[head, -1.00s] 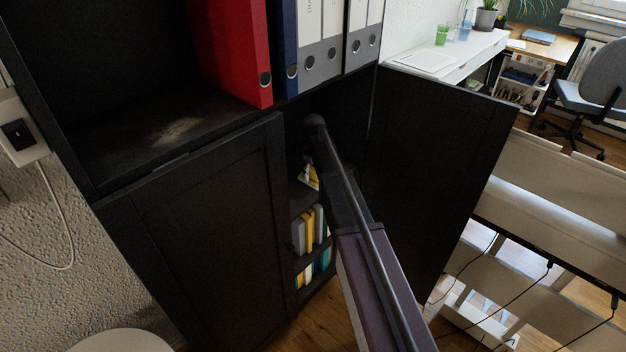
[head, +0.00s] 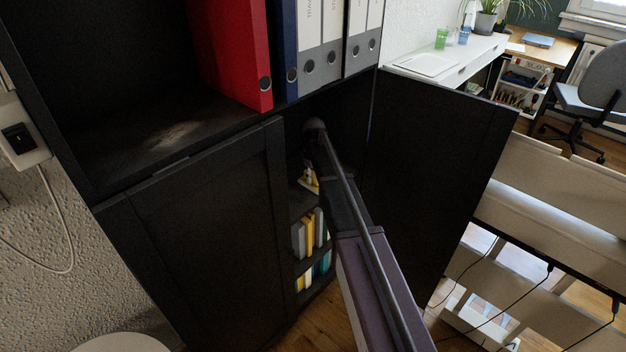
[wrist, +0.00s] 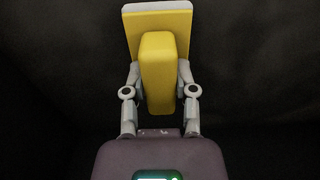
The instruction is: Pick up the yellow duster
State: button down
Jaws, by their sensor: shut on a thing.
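The yellow duster (wrist: 158,72) is a yellow block with a flat yellow plate behind it and a pale strip along the top edge. In the wrist view my gripper (wrist: 160,82) is shut on the block, with one grey finger against each side. In the head view my arm reaches through the open cabinet door, and my gripper is mostly hidden. A small yellow and white patch (head: 311,180) shows beside my arm inside the cabinet; I cannot tell whether it is the duster.
The black cabinet has an open right door (head: 435,175) and a closed left door (head: 200,235). Books (head: 309,232) stand on a lower shelf left of my arm. Binders (head: 320,45) stand on the shelf above. Dark surfaces surround the duster in the wrist view.

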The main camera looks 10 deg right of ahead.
aim_at(313, 173)
jog(key=shift+r, duration=0.1)
notch_tip(313, 173, up, 4)
jog(key=p, duration=0.3)
jog(key=shift+f+p, duration=0.25)
jog(key=shift+p, duration=0.1)
jog(key=s+r+p, duration=0.1)
jog(key=s, duration=1.5)
jog(key=shift+d+r, duration=0.15)
jog(key=shift+d, duration=0.2)
jog(key=c, duration=0.9)
grip_release()
jog(key=shift+c, duration=0.2)
grip_shut()
jog(key=shift+s, duration=0.1)
